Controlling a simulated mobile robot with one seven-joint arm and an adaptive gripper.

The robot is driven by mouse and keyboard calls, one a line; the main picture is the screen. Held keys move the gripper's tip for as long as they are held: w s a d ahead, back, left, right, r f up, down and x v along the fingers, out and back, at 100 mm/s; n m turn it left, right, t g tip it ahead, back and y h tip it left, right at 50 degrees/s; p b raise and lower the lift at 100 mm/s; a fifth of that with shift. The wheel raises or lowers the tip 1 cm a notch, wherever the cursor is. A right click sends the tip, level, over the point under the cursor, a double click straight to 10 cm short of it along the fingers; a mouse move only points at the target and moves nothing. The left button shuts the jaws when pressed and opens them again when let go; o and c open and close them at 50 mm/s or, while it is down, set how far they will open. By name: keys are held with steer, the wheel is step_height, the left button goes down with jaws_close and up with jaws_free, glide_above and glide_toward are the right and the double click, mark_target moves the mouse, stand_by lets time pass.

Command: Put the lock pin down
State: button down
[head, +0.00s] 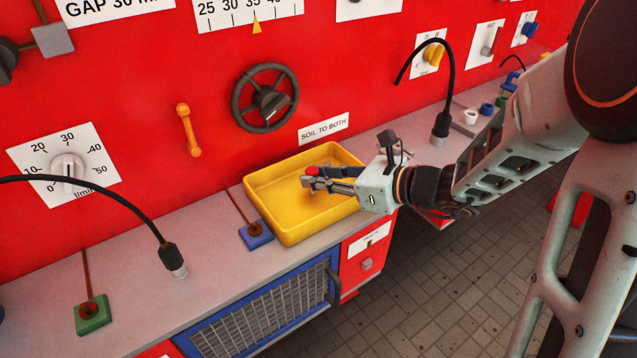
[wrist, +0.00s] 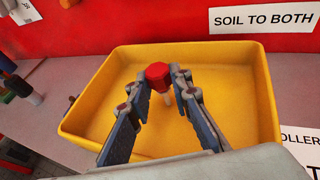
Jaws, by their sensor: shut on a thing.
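The lock pin has a red head (wrist: 158,72) and a pale shank below it. In the wrist view it sits between my fingertips. My gripper (head: 312,178) is shut on it, over the yellow tray (head: 290,237). The tray also shows in the wrist view (wrist: 262,95), with its floor otherwise bare. In the head view the pin's red head (head: 312,170) is only a small spot at the fingertips. I cannot tell whether the pin's lower end touches the tray floor.
The tray stands on a grey ledge (head: 215,268) against a red panel. A blue block with a rod (head: 256,236) stands left of it. A handwheel (head: 265,98) and an orange handle (head: 188,130) are on the panel behind. A flexible-neck lamp (head: 440,125) stands to the right.

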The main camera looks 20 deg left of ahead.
steer(key=shift+f, duration=0.2)
steer(key=c, duration=1.8)
jaws_free()
steer(key=shift+r, duration=0.1)
steer(key=shift+o, duration=0.2)
steer(key=shift+r, duration=0.1)
steer(key=shift+r, duration=0.2)
steer(key=v, duration=1.2)
steer(key=shift+p, duration=0.35)
